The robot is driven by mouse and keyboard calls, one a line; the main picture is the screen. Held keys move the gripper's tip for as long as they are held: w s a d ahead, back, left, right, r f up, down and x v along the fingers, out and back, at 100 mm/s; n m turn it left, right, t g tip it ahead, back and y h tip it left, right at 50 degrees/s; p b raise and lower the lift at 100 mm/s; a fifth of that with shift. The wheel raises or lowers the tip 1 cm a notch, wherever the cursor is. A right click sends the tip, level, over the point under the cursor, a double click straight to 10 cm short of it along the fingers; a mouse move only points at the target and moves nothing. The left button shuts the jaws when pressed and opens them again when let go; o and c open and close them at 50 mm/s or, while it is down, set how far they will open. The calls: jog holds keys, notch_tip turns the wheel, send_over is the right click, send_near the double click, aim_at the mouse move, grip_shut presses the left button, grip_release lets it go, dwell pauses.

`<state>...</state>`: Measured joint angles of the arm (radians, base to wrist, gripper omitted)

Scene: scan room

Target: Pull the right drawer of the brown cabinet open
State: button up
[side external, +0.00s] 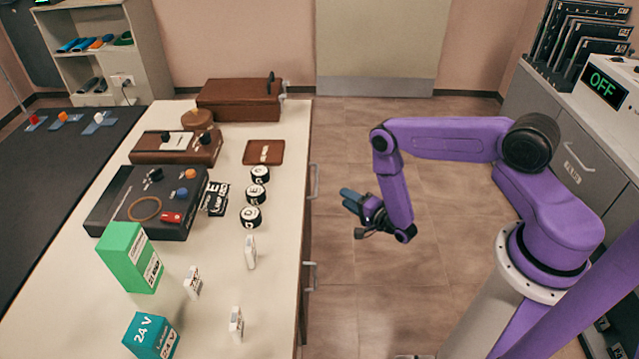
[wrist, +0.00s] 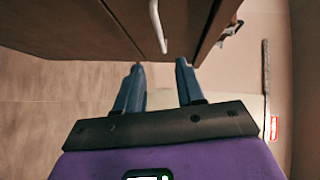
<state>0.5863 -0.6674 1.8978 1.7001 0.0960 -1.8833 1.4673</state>
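The brown cabinet (wrist: 70,22) has its front along the right edge of the table in the side view. Two pale bar handles show there, a far one (side external: 315,181) and a near one (side external: 311,276). The drawers look shut, flush with the front. In the wrist view one pale handle (wrist: 158,25) stands on a brown panel just beyond my fingers, slightly left of their midline; by the side view it looks like the far one. My gripper (side external: 350,199) is to the right of that handle, apart from it. In the wrist view my gripper (wrist: 160,75) is open and empty.
The white tabletop (side external: 280,300) holds a wooden box (side external: 238,100), a black control box (side external: 148,203), a green carton (side external: 128,257) and a teal carton (side external: 150,337). The floor (side external: 345,270) beside the cabinet is clear. A grey cabinet (side external: 570,165) stands at right.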

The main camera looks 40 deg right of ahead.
jog(key=w+f, duration=0.1)
jog(key=w, duration=1.2)
jog(key=shift+f, duration=0.4)
jog(key=shift+d, duration=0.1)
jog(key=shift+s, duration=0.1)
grip_shut()
